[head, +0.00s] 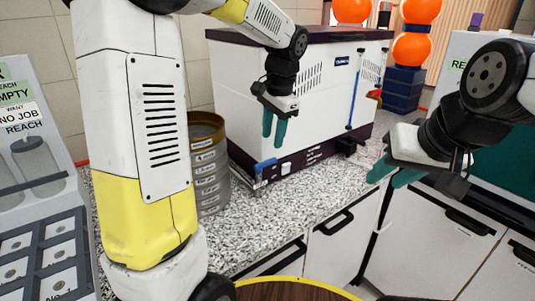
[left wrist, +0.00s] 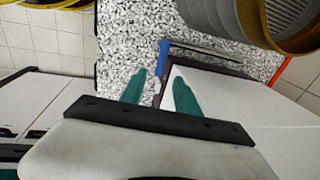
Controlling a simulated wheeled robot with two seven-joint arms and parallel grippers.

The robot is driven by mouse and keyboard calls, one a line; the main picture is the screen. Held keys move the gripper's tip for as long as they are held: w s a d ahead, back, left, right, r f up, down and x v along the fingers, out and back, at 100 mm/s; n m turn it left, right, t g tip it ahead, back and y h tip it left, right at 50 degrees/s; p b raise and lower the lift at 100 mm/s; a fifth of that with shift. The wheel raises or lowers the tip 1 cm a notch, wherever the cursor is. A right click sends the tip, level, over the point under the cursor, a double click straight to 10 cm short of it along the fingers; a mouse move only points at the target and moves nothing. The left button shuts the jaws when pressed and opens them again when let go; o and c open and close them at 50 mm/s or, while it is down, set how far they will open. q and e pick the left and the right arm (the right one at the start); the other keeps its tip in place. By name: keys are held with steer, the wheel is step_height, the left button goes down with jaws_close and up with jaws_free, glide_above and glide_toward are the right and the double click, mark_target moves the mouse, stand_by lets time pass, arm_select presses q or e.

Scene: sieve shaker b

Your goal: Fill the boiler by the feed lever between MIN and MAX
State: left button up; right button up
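A large white cabinet with a dark lid and dark base, which I take as the boiler (head: 300,95), stands on the speckled counter. A blue handle, likely the feed lever (head: 264,165), sticks out at its lower left front corner; it also shows in the left wrist view (left wrist: 163,60). A thin blue upright tube (head: 354,90) runs down its right front; no MIN or MAX marks are readable. My left gripper (head: 273,130) is open and empty above the blue handle, pointing down; its parted fingers show in the left wrist view (left wrist: 160,92). My right gripper (head: 392,176) seems open and empty, right of the cabinet.
A stack of round metal sieves (head: 208,185) stands left of the cabinet. A grey rack with signs (head: 45,190) is at far left. Orange balls (head: 412,48) on a blue base (head: 403,88) stand behind. The speckled counter (head: 300,217) in front of the cabinet is clear.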

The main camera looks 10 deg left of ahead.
mark_target(269, 160)
arm_select(q)
steer(key=f, duration=0.2)
steer(key=w+f, duration=0.1)
steer(key=f, duration=0.2)
steer(key=a+f, duration=0.1)
steer(key=f, duration=0.2)
steer(key=shift+w, duration=0.25)
steer(key=shift+c, duration=0.2)
jaws_close()
